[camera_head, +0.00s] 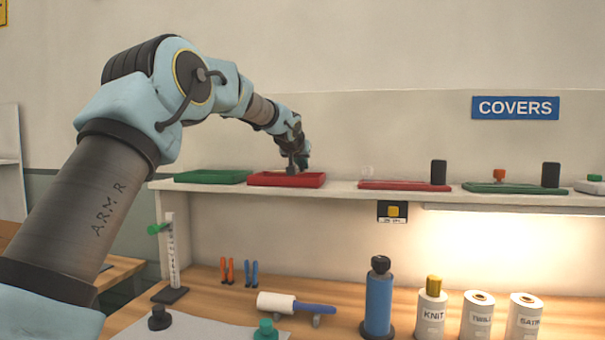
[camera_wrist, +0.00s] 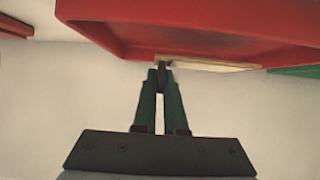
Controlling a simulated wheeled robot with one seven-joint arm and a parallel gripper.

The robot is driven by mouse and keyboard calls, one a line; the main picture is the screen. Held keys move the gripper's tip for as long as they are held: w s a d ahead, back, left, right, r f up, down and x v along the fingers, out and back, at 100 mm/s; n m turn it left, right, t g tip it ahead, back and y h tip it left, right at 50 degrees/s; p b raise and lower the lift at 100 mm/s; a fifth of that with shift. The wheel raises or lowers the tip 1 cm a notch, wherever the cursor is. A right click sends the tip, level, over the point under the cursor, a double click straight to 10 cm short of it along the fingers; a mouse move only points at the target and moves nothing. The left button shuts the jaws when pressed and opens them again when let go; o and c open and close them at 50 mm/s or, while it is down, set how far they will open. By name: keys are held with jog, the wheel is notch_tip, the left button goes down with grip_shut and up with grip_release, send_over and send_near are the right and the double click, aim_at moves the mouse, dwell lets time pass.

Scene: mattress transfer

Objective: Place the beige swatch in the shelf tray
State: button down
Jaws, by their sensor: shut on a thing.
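The beige swatch (camera_wrist: 212,64) shows in the wrist view as a thin pale strip at the fingertips, against the near rim of a red tray (camera_wrist: 190,40). My gripper (camera_wrist: 164,70) is shut on its edge. I cannot tell whether the swatch touches the tray. In the head view my gripper (camera_head: 300,166) is low over the left red tray (camera_head: 262,180) on the shelf. The swatch cannot be made out in the head view.
A green tray (camera_head: 212,176) stands left of the red one on the shelf (camera_head: 335,190). Right of it are a red board (camera_head: 405,185) and a dark block (camera_head: 438,173). The bench below holds a blue bottle (camera_head: 378,300), a roller (camera_head: 275,302) and labelled spools (camera_head: 476,315).

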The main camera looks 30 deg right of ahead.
jog(key=shift+f, duration=1.4)
jog(key=c, duration=1)
grip_release()
jog(key=shift+f, duration=0.1)
